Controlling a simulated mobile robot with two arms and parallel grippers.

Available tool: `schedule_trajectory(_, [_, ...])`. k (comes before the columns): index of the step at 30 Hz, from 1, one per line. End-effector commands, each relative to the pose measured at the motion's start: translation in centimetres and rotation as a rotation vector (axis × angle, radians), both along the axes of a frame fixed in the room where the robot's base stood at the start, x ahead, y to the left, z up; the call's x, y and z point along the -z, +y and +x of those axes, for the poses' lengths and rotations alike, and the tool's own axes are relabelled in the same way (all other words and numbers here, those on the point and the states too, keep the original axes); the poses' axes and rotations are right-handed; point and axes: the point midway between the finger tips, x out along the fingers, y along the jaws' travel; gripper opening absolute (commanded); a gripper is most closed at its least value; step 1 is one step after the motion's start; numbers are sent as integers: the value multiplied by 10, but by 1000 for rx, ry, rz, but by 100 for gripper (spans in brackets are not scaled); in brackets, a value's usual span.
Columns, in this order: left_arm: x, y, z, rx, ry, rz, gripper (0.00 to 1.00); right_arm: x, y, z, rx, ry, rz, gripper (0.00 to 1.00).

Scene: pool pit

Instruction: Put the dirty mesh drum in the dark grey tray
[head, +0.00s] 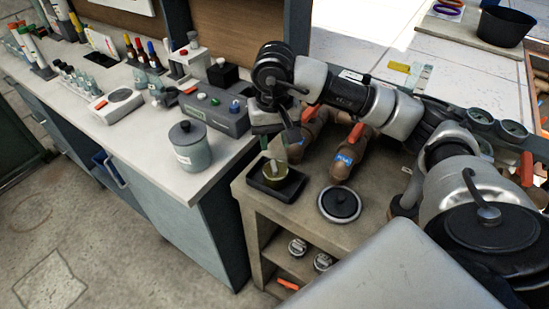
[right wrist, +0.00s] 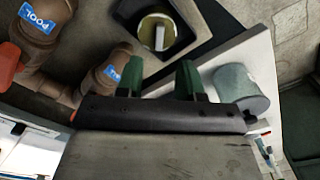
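The mesh drum, a small round yellow-green piece (head: 275,170), sits inside the dark grey tray (head: 293,186) on the low bench. In the right wrist view the drum (right wrist: 150,27) shows from above as a yellowish ring with a pale bar across it, within the dark tray (right wrist: 187,36). My right gripper (head: 281,150) points down just above the tray. In the right wrist view its two green fingers (right wrist: 159,78) stand wide apart with nothing between them, and the drum lies beyond their tips. My left gripper is not in view.
A round dark lid (head: 340,203) lies right of the tray. Brown pipes with orange handles (head: 344,163) stand behind it. A grey lidded pot (head: 190,147) and a control box (head: 215,110) stand on the higher counter at left.

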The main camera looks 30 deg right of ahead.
Motion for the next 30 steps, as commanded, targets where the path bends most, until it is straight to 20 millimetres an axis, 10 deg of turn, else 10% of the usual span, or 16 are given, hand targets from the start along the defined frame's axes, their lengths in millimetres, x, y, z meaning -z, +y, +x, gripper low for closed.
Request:
schedule_trajectory(7, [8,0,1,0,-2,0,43,-34,0,1,0,-1,1,37])
schedule_trajectory(30, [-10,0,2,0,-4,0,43,-57,0,0,0,0,0,37])
